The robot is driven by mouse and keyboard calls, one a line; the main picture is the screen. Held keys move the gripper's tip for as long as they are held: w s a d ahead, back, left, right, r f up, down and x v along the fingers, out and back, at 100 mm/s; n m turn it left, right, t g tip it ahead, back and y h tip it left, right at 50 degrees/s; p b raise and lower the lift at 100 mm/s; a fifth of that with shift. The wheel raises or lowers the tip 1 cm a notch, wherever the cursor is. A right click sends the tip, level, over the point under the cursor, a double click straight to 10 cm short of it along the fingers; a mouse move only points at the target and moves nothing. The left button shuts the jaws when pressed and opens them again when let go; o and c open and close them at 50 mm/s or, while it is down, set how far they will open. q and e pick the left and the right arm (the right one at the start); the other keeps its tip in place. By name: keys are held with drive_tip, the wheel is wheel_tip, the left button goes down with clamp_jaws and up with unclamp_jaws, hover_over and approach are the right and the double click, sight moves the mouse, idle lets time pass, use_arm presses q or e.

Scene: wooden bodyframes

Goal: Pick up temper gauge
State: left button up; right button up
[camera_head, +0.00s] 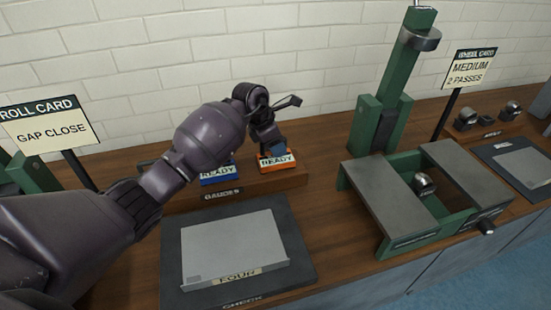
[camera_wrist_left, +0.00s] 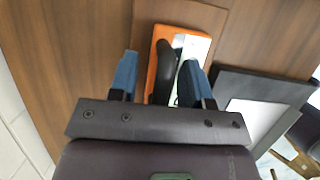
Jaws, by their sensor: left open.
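Two gauges stand on a wooden rack (camera_head: 250,187) labelled GAUGES: an orange one (camera_head: 283,166) and a blue one (camera_head: 217,175), each with a READY label. No label I can read names either one as the temper gauge. My left gripper (camera_head: 273,149) is just above the orange gauge, pointing down. In the left wrist view my left gripper (camera_wrist_left: 158,76) has its blue fingers apart, on either side of the black handle (camera_wrist_left: 165,72) of the orange gauge (camera_wrist_left: 153,52). I cannot tell whether the fingers touch it. My right gripper is not in view.
A dark mat (camera_head: 300,262) with a grey metal plate (camera_head: 235,245) lies in front of the rack. A green machine (camera_head: 405,190) with a post stands to the right. A ROLL CARD sign (camera_head: 48,125) stands left. A brick wall is behind.

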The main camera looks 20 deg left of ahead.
use_arm(q)
drive_tip(key=shift+r, duration=0.1)
drive_tip(key=shift+c, duration=0.2)
clamp_jaws()
